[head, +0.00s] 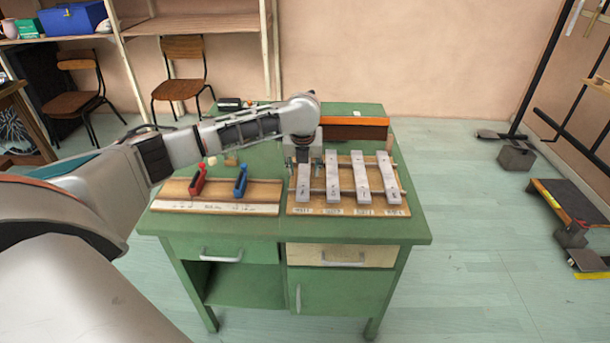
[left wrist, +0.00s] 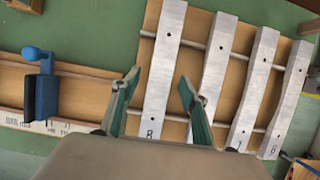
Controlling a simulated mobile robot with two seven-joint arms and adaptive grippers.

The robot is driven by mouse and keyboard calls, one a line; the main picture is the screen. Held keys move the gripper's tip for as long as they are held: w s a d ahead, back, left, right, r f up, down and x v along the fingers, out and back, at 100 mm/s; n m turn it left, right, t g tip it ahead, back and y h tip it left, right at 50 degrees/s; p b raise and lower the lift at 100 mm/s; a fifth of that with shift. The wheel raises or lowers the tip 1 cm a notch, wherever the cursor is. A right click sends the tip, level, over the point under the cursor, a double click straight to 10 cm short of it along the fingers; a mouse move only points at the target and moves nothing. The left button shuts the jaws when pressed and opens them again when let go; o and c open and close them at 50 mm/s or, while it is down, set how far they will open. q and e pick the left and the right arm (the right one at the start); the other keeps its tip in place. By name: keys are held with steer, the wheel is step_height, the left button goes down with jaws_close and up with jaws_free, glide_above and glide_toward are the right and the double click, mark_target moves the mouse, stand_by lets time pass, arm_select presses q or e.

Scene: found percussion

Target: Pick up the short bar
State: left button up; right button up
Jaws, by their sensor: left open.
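Four pale metal bars lie side by side across two rails on a wooden board (head: 345,210). The leftmost bar (head: 302,186) shows a mark like 8 at its near end in the left wrist view (left wrist: 158,100). The others are the second (head: 333,180), third (head: 362,180) and rightmost bar (head: 388,180). Their lengths look close, so I cannot tell which is the short bar. My left gripper (head: 303,157) is open over the leftmost bar. In the left wrist view its fingers (left wrist: 158,80) stand on either side of that bar, apart from it. My right gripper is not in view.
The green desk (head: 425,225) carries a second wooden board (head: 220,207) with a red-handled (head: 197,181) and a blue-handled piece (head: 241,180). An orange-brown box (head: 355,128) stands behind the bars.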

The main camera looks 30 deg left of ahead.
mark_target(304, 173)
arm_select(q)
steer(key=shift+r, duration=0.2)
steer(key=c, duration=0.4)
jaws_close()
steer(key=shift+r, duration=0.25)
step_height(304, 173, up, 20)
steer(key=p, duration=0.5)
steer(key=shift+f, duration=0.25)
